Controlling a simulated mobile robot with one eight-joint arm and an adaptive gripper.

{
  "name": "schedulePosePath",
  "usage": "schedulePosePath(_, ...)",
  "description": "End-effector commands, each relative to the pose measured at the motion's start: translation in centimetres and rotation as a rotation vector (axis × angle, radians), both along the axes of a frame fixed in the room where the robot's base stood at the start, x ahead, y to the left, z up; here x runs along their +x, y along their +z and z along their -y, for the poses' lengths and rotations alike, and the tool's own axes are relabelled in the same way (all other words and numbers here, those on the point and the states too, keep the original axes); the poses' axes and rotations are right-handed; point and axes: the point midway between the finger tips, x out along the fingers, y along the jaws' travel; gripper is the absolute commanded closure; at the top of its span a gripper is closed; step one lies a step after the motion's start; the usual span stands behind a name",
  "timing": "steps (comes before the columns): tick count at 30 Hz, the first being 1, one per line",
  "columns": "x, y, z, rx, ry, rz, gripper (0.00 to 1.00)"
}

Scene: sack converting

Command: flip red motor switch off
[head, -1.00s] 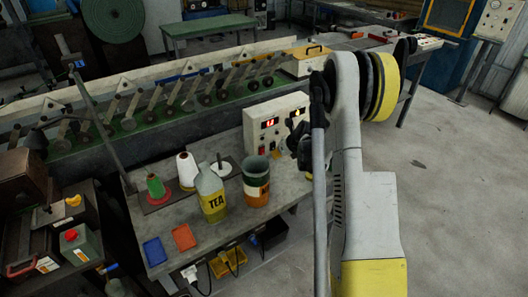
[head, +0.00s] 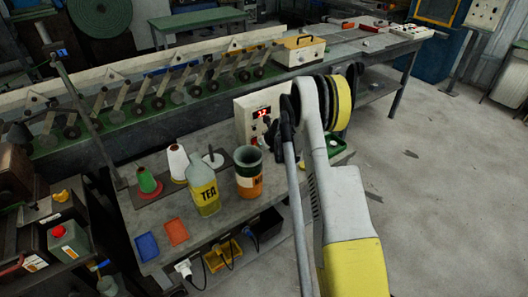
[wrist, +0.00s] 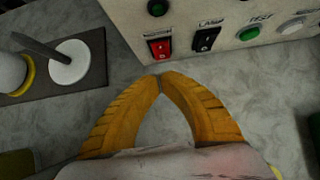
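The control box (head: 244,124) with a red lit display stands at the back of the grey bench. In the wrist view its panel (wrist: 226,14) carries the red motor switch (wrist: 160,48), a rocker in a black frame whose label is partly cut off. My gripper (wrist: 160,77) has its two yellow fingers brought together at the tips, with nothing between them. In the picture the tips lie just below the red switch, apparently short of it. In the head view my dark gripper (head: 271,134) is in front of the box and partly hides its panel.
To the right of the red switch are a black lamp switch (wrist: 205,40), a green test button (wrist: 249,34) and a white button (wrist: 292,25). The tea bottle (head: 203,188), a striped pot (head: 249,173) and thread cones (head: 177,163) stand left of my arm.

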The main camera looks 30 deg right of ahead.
Motion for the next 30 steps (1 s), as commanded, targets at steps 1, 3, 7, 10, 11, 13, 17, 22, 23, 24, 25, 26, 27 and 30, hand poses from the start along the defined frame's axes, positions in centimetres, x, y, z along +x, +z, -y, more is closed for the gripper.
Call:
schedulePosePath(1, 0.6, -0.2, -0.1, 0.000, 0.001, 0.000, 1.00)
schedulePosePath(3, 1.3, -0.2, -0.1, -0.001, 0.001, 0.000, 1.00)
schedulePosePath(7, 1.9, -0.2, -0.1, 0.000, 0.000, -0.001, 1.00)
schedulePosePath(10, 2.0, -0.2, -0.1, 0.000, 0.000, -0.001, 1.00)
schedulePosePath(11, 2.0, -0.2, -0.1, 0.000, 0.000, -0.001, 1.00)
schedulePosePath(13, 2.0, -0.2, -0.1, 0.000, 0.000, -0.001, 1.00)
schedulePosePath(17, 1.9, -0.2, -0.1, 0.000, 0.000, 0.000, 1.00)
schedulePosePath(22, 2.5, -1.1, -0.1, 0.004, 0.000, 0.068, 1.00)
schedulePosePath(23, 2.6, -1.2, -0.1, 0.004, 0.000, 0.091, 1.00)
schedulePosePath(24, 2.7, -1.3, -0.1, 0.006, -0.001, 0.121, 1.00)
schedulePosePath(25, 2.8, -1.4, -0.1, 0.007, 0.000, 0.143, 1.00)
schedulePosePath(26, 2.8, -0.9, -0.1, 0.006, 0.001, 0.137, 1.00)
schedulePosePath(27, 2.9, -0.7, -0.1, 0.007, 0.002, 0.135, 1.00)
schedulePosePath(30, 2.9, -0.6, -0.1, 0.006, 0.001, 0.135, 1.00)
